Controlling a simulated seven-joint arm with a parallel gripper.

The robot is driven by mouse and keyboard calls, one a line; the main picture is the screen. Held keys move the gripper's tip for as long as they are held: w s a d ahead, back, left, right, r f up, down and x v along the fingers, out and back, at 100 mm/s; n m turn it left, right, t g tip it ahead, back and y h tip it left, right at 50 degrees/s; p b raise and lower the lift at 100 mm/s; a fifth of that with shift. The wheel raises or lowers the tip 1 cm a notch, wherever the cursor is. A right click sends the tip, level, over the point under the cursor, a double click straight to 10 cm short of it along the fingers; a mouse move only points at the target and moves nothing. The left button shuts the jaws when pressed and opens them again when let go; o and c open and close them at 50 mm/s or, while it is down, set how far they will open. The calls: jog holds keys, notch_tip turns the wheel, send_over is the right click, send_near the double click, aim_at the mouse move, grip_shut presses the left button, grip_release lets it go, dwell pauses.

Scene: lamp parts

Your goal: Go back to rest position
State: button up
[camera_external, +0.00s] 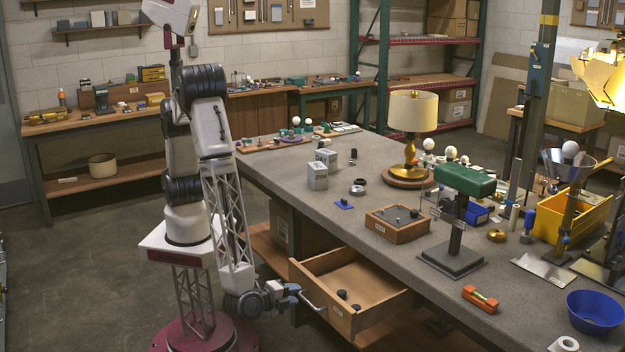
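My gripper (291,294) is low at the front of the workbench, beside the open wooden drawer (378,291). Its fingertips are close to the curved metal drawer handle (313,301). I cannot tell whether they touch it or whether the fingers are open or shut. My arm reaches down on the left of the bench. The drawer is pulled out and holds small dark round parts (343,295). A lamp with a cream shade (413,111) and brass stem stands on a round wooden base on the bench.
On the grey bench (300,213) are grey boxes (318,176), a wooden tray (398,223), a green-topped stand (464,180), a red-orange level (481,298), a blue bowl (596,311) and a yellow bin (573,215). The floor left of the arm is clear.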

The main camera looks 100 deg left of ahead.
jog(key=s+a+r+n+g+h, duration=0.25)
jog(key=a+r+g, duration=0.25)
jog(key=a+r, duration=0.75)
jog(key=s+a+r+n+g+h, duration=0.1)
jog(key=s+a+r+n+g, duration=0.2)
jog(key=a+r, duration=0.9)
jog(key=s+a+r+n+h, duration=0.1)
jog(key=s+a+r+h, duration=0.3)
jog(key=s, duration=0.6)
jog(key=s+a+r+n+h, duration=0.1)
jog(key=s+a+r+h, duration=0.3)
jog(key=s+a+r, duration=0.4)
jog(key=s+a, duration=0.1)
jog(key=a, duration=0.1)
jog(key=shift+s+a+r+t, duration=0.3)
jog(key=shift+s+r+t, duration=0.05)
jog(key=shift+r+t, duration=0.05)
